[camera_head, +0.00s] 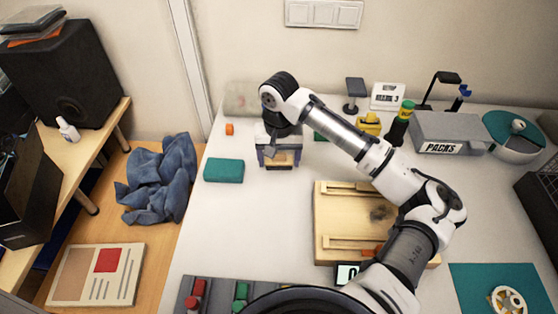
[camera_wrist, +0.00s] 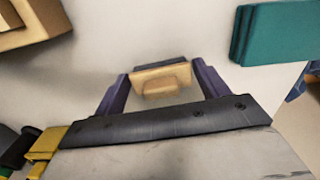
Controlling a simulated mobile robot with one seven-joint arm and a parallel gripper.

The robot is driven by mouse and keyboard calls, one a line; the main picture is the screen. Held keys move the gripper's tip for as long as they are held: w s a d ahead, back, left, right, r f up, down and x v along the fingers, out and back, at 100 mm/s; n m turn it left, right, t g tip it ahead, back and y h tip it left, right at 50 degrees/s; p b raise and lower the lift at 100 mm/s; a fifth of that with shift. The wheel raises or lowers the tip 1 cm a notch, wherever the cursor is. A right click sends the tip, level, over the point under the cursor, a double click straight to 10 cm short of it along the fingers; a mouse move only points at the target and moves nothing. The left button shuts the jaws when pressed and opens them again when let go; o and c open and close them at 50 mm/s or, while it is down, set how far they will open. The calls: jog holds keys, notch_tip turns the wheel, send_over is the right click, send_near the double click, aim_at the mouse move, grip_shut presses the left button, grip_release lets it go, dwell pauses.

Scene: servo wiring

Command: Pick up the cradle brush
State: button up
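A small pale wooden block with a dark strip along one edge, which looks like the cradle brush (camera_wrist: 162,80), is on the white table in the wrist view. It also shows below my gripper in the head view (camera_head: 281,159). My gripper (camera_wrist: 160,70) is open, with its two purple fingers on either side of the block. Only very narrow gaps show between fingers and block, and I cannot tell whether either finger touches it. In the head view my gripper (camera_head: 278,161) points down at the table, and its body hides part of the block.
A teal block (camera_head: 223,170) lies left of my gripper. A wooden tray (camera_head: 335,222) stands to the right, under my arm. The table front of my gripper is clear.

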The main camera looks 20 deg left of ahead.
aim_at(280, 155)
jog(key=c, duration=0.6)
jog(key=shift+r, duration=0.1)
notch_tip(280, 155, up, 20)
jog(key=shift+f, duration=0.1)
dwell(0.3)
jog(key=o, duration=0.5)
jog(key=shift+c, duration=0.2)
jog(key=c, duration=0.3)
jog(key=shift+d, duration=0.1)
jog(key=shift+c, duration=0.2)
